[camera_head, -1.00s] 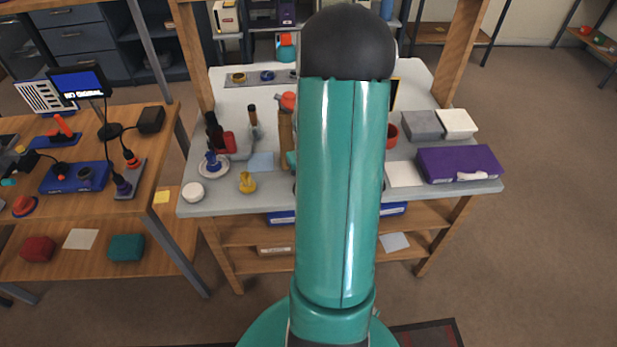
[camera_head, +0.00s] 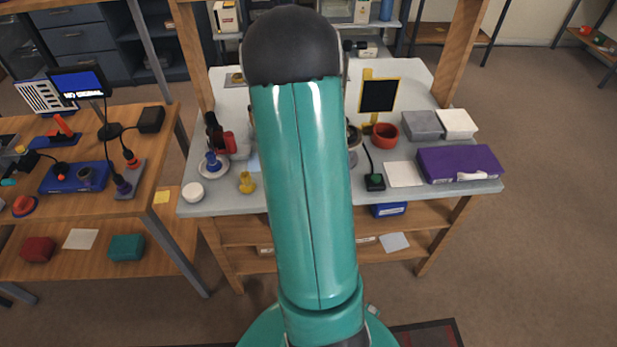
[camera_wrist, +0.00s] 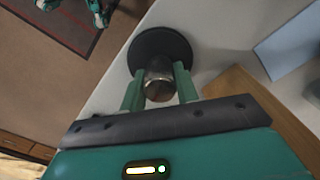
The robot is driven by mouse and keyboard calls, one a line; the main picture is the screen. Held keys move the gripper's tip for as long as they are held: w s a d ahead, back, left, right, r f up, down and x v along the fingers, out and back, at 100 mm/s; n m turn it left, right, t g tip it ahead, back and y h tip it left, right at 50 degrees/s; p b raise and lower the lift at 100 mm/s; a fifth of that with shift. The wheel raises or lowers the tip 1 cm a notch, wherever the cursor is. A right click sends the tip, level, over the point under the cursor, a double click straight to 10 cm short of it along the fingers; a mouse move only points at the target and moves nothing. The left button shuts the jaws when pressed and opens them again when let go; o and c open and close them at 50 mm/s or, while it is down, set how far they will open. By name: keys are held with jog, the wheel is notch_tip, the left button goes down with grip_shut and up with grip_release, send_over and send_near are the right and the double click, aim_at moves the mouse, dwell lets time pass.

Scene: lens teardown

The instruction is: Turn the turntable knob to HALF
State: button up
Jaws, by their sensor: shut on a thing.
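In the wrist view a metallic knob (camera_wrist: 160,84) stands in front of a round black disc (camera_wrist: 152,42) at the edge of the pale worktop. My gripper (camera_wrist: 158,88) has a green finger on each side of the knob and is shut on it. I cannot make out a HALF mark or a pointer. In the head view my arm hides my gripper and the knob.
The grey worktop (camera_head: 222,206) holds a yellow piece (camera_head: 247,183), a white round pot (camera_head: 193,192), a red bowl (camera_head: 385,135), a black panel with yellow frame (camera_head: 379,95), a green button on a black base (camera_head: 375,182) and a purple box (camera_head: 458,163).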

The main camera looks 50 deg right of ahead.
jog(key=shift+m, duration=0.9)
jog(key=o, duration=1)
jog(key=shift+c, duration=0.2)
notch_tip(320, 180, up, 14)
jog(key=shift+f, duration=0.1)
